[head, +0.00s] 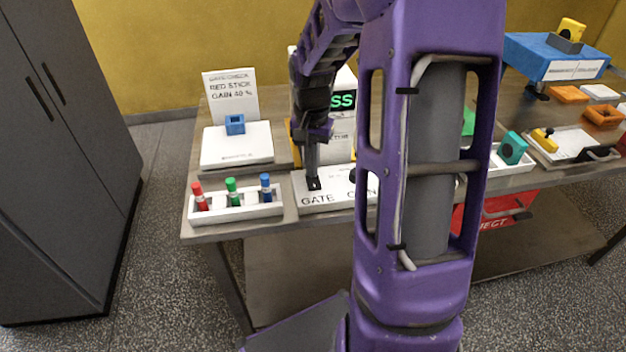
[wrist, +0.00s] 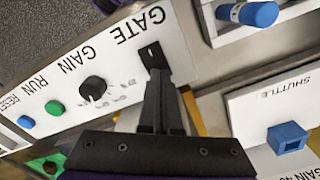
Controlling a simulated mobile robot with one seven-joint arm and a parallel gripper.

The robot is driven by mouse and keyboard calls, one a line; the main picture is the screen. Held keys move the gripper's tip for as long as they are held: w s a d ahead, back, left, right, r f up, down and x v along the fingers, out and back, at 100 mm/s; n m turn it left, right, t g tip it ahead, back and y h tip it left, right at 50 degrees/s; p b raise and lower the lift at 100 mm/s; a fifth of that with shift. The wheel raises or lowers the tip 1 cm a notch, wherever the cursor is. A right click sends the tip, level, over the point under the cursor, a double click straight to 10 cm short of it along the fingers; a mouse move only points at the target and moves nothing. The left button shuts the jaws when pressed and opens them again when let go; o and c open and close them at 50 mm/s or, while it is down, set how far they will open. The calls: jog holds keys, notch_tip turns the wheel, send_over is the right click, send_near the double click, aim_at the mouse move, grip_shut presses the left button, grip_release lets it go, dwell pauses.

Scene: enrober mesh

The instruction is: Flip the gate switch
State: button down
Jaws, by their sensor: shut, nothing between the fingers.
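The gate switch (head: 314,185) is a small black switch on a white control panel (head: 338,194), above the printed word GATE. It also shows in the wrist view as a black plate with a small pale mark (wrist: 152,52). My gripper (head: 312,170) points down at the switch. In the wrist view my gripper (wrist: 161,78) has its two dark fingers together, with the tips at the lower edge of the switch plate. I cannot tell whether they touch it. The lever's position is hard to make out.
Beside the switch are a black GAIN knob (wrist: 93,88), a green RUN button (wrist: 54,108) and a blue RESET button (wrist: 26,122). A tray with red, green and blue sticks (head: 236,208) stands left of the panel. A white SHUTTLE block (head: 237,146) carries a blue cube behind it.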

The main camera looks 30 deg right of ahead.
jog(key=shift+f, duration=0.2)
jog(key=shift+r, duration=0.1)
notch_tip(320, 180, up, 5)
jog(key=p, duration=0.3)
jog(key=shift+f, duration=0.2)
jog(key=shift+r+p, duration=0.6)
jog(key=shift+r, duration=0.55)
